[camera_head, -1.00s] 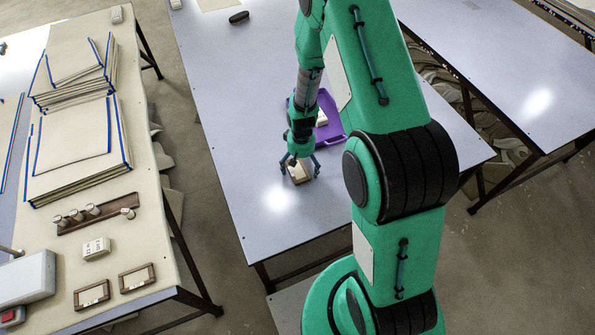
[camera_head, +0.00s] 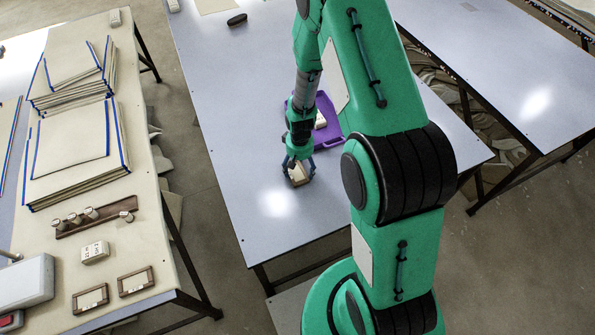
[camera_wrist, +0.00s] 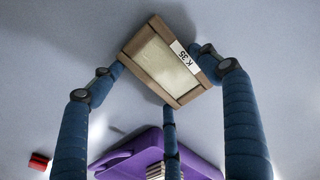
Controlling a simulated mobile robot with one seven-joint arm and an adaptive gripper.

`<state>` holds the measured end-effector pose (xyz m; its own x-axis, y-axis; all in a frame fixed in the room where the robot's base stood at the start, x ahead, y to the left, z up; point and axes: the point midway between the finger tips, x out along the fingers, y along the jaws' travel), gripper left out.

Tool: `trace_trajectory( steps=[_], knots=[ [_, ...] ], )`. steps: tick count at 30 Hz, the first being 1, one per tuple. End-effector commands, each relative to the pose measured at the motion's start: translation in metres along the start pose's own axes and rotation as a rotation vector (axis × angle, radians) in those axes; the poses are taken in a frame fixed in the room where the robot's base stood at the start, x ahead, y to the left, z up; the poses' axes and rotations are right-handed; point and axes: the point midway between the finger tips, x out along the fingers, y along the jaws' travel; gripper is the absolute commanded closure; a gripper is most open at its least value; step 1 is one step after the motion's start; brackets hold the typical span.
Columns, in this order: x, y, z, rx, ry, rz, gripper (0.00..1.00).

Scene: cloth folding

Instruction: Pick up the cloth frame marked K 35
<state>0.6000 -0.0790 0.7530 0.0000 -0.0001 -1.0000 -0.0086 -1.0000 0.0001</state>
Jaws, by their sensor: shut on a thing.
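The cloth frame marked K 35 (camera_wrist: 168,66) is a small brown wooden rectangle with a pale cloth panel and a white label. It lies tilted between my fingers in the wrist view, and it shows small and partly covered under my gripper in the head view (camera_head: 298,179). My gripper (camera_head: 299,170) has blue padded fingers and is shut on the frame, with fingertips at its left and right sides and a third finger at the lower edge (camera_wrist: 160,72). The frame is at or just above the pale tabletop; I cannot tell which.
A purple tray (camera_head: 331,135) with a pale block (camera_head: 320,119) in it stands just behind my gripper. Two other wooden frames (camera_head: 90,299) (camera_head: 136,281) lie on the left table. A dark oval object (camera_head: 237,19) lies farther back. The tabletop left of my gripper is clear.

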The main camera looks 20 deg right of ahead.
Motion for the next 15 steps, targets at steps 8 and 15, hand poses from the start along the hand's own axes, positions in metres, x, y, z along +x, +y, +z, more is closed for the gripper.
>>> trace_trajectory(
  steps=[8,15],
  knots=[
    [-0.008,0.0,0.0,0.0,0.0,0.0,0.5],
    [-0.035,0.0,-0.001,0.0,0.002,0.0,0.5]
  ],
)
